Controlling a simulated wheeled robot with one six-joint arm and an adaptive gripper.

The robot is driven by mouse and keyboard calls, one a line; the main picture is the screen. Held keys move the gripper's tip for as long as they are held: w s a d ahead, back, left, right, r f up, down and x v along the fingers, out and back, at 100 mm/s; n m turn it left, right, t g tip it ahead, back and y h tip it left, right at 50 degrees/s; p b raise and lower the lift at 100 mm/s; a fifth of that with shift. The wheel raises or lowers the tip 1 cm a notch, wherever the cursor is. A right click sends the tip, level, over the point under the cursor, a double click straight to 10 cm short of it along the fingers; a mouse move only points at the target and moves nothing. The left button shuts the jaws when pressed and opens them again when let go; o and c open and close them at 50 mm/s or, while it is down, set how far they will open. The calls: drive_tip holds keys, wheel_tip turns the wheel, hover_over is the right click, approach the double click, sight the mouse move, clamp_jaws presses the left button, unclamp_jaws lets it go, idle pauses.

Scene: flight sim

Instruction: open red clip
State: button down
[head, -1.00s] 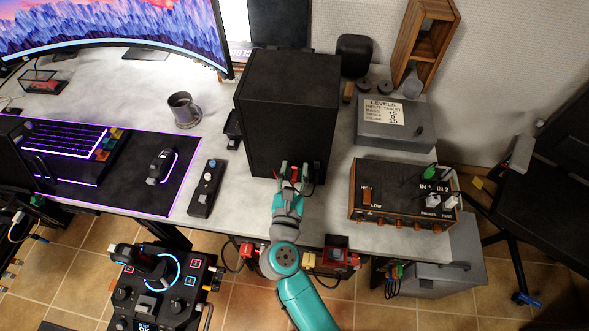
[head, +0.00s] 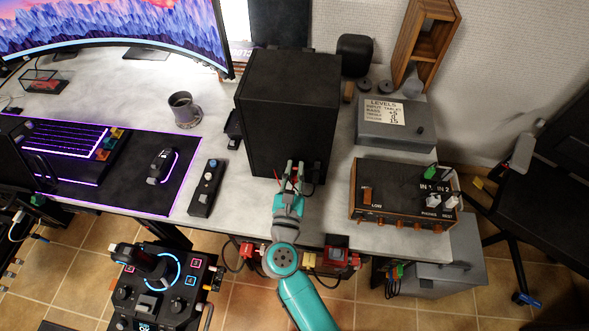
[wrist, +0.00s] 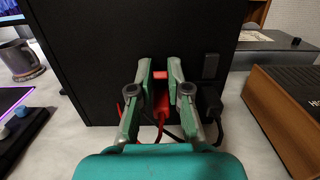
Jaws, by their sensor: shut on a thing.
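The red clip (wrist: 161,100) is on the front face of the black speaker box (wrist: 120,45), low down, with a red wire hanging from it. In the wrist view my gripper (wrist: 160,72) has its green fingers on either side of the clip, closed on it. In the head view my gripper (head: 295,165) is at the lower front of the speaker box (head: 285,105), and the clip is mostly hidden by the fingers. Whether the clip's jaws are open cannot be told.
A black plug with a cable (wrist: 213,105) is just right of my gripper. The wood-sided amplifier (head: 400,193) stands to the right. A small black controller (head: 205,188) and a mug (head: 183,108) are to the left. Bare desk lies between them.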

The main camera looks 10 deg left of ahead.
drive_tip(key=shift+t, duration=0.4)
drive_tip(key=c, duration=1.1)
unclamp_jaws()
drive_tip(key=shift+s+f, duration=0.1)
drive_tip(key=shift+s, duration=0.05)
drive_tip(key=s, duration=0.4)
drive_tip(key=s+f, duration=0.1)
drive_tip(key=s, duration=0.6)
drive_tip(key=shift+s+a+f, duration=0.1)
drive_tip(key=shift+s+f, duration=0.15)
drive_tip(key=shift+s, duration=0.15)
